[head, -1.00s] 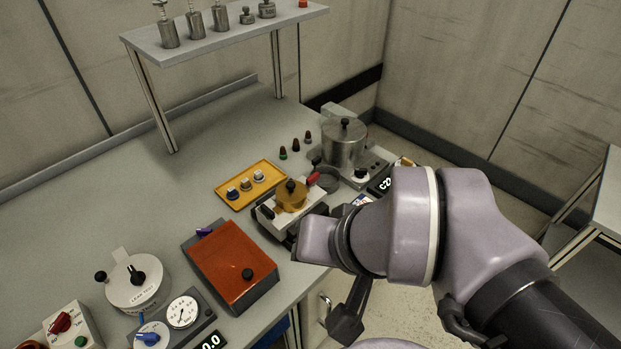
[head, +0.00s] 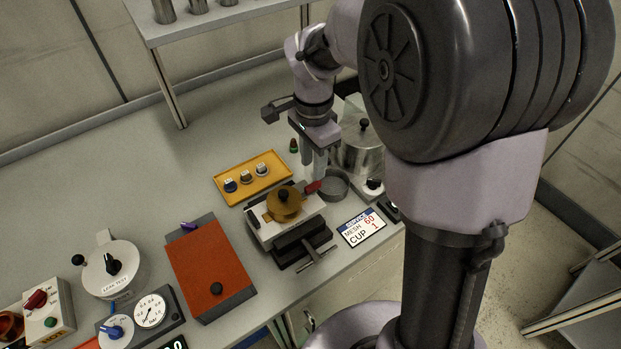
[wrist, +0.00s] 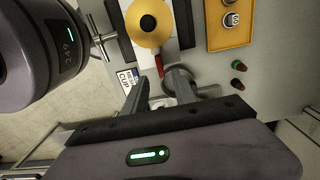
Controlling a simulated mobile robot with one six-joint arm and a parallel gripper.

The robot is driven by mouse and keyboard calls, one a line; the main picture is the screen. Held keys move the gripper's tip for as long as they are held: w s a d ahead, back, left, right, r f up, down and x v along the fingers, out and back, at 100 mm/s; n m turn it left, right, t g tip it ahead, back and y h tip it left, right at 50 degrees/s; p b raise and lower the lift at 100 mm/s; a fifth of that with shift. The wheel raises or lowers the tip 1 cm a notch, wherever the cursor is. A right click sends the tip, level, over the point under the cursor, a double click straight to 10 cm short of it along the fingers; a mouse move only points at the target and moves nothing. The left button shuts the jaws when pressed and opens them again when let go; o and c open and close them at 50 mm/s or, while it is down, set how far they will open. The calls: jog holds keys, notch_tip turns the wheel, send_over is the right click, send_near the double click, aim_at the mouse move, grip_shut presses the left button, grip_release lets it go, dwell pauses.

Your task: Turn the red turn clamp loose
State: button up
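The red turn clamp (head: 313,187) is a small red lever at the right side of the white-topped unit (head: 318,201) that carries a brass drum (head: 286,202) with a dark knob. In the wrist view the red clamp (wrist: 159,66) shows as a short bar below the brass drum (wrist: 148,22). My gripper (head: 314,170) points down just behind the clamp in the head view. In the wrist view my gripper (wrist: 157,78) is open, with the clamp's end near the gap between its fingertips. I cannot tell whether a finger touches it.
A grey round cup (head: 334,184) stands close to the right of the clamp, with a metal pot (head: 361,145) behind it. A yellow tray (head: 253,187) with several knobs lies to the left. A label card (head: 362,227) lies in front. A shelf (head: 215,22) stands behind.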

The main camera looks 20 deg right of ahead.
aim_at(313, 184)
notch_tip(313, 184, down, 7)
jog(key=shift+r+b, duration=0.15)
jog(key=shift+b, duration=0.85)
grip_shut()
